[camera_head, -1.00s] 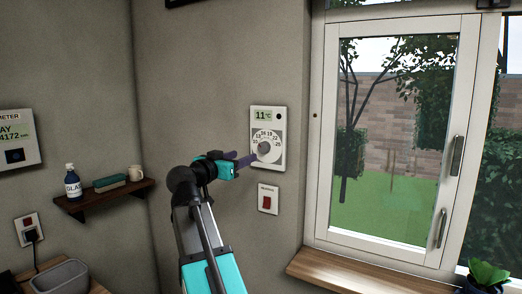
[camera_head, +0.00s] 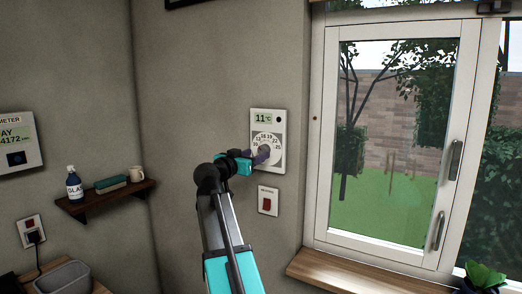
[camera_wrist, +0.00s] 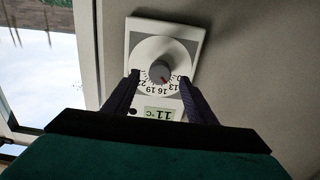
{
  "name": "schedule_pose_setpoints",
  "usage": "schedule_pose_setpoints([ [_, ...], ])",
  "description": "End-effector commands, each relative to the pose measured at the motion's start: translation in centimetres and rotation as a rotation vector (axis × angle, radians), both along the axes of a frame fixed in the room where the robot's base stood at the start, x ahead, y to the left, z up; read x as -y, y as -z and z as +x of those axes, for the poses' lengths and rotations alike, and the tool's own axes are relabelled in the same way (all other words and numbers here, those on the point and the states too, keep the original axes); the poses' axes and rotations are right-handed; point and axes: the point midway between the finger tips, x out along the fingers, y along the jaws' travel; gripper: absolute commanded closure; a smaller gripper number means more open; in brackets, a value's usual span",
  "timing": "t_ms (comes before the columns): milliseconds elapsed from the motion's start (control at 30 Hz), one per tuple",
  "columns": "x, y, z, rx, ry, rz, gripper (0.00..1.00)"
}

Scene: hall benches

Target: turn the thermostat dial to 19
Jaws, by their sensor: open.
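The white thermostat (camera_head: 278,167) is fixed to the wall left of the window. Its display reads 11 °C. Its grey round dial knob (camera_wrist: 159,72) shows in the wrist view, where the thermostat appears upside down. My gripper (camera_wrist: 159,77) is open, with one finger on each side of the knob in that view. Contact cannot be told. In the head view my gripper (camera_head: 259,158) covers the left part of the dial.
A red switch (camera_head: 268,201) sits just below the thermostat. The window (camera_head: 318,150) with its wooden sill (camera_head: 330,272) is to the right. At left are a small shelf (camera_head: 105,200) with a bottle (camera_head: 74,184) and mug (camera_head: 136,173), and a wall meter (camera_head: 17,142).

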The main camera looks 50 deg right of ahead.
Motion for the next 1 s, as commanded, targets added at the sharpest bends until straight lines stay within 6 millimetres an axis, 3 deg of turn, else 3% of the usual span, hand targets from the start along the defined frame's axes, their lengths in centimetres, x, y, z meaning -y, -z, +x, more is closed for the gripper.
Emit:
schedule_pose_setpoints([
  [300,3.9,-0.2,1.0,-0.001,0.002,0.000,0.49],
  [767,4.8,0.0,1.2,0.000,-0.001,-0.001,0.49],
  [867,4.8,0.0,1.2,0.000,0.000,-0.001,0.61],
  [1000,4.8,0.0,1.2,0.000,0.000,0.000,0.84],
])
